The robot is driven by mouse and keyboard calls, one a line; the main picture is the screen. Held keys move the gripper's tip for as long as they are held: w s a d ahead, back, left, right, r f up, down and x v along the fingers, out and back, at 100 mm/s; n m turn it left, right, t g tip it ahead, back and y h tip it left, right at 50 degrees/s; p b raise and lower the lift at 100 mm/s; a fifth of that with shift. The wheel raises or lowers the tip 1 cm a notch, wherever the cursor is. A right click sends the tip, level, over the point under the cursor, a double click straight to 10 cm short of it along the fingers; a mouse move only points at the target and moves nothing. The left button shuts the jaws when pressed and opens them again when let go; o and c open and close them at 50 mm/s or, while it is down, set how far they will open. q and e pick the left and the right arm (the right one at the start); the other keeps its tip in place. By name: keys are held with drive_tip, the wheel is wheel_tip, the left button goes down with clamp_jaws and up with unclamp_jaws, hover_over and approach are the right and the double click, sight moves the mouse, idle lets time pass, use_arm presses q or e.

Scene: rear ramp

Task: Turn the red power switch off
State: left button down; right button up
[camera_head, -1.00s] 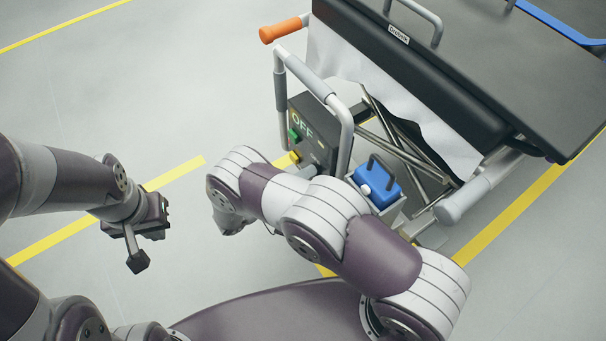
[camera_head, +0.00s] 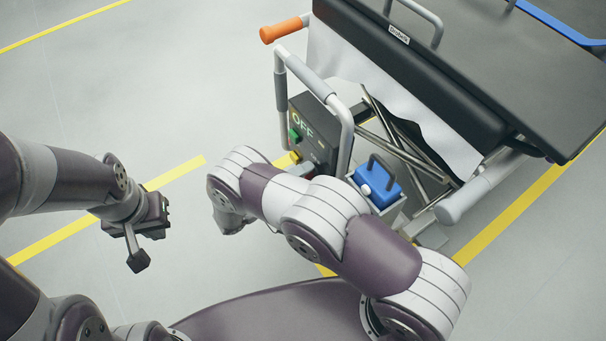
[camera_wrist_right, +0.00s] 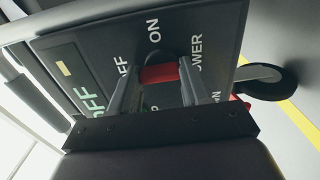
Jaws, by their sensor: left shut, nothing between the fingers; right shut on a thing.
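The power switch (camera_wrist_right: 160,73) shows in the right wrist view as a red handle on a dark panel (camera_wrist_right: 218,40) with ON, OFF and POWER lettering. My right gripper (camera_wrist_right: 155,78) is shut on it, one finger on either side. In the head view my right forearm hides this gripper and the switch. My left gripper (camera_head: 138,261) is shut and empty over the floor at the left, far from the box.
A grey tubular frame (camera_head: 345,135) rises around the box. A blue battery-like block (camera_head: 378,187) with a dark handle sits to the right. The black-topped cart (camera_head: 500,60) fills the upper right. Another red part (camera_wrist_right: 240,98) and a caster wheel (camera_wrist_right: 265,82) lie beside the panel. Floor at left is open.

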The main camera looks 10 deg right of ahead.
drive_tip(key=o, duration=1.1)
drive_tip(key=shift+c, duration=0.2)
drive_tip(key=shift+a, duration=0.15)
drive_tip(key=p+v, duration=0.1)
drive_tip(key=v, duration=1.1)
drive_tip(key=shift+a, duration=0.2)
drive_tip(key=shift+s, duration=0.2)
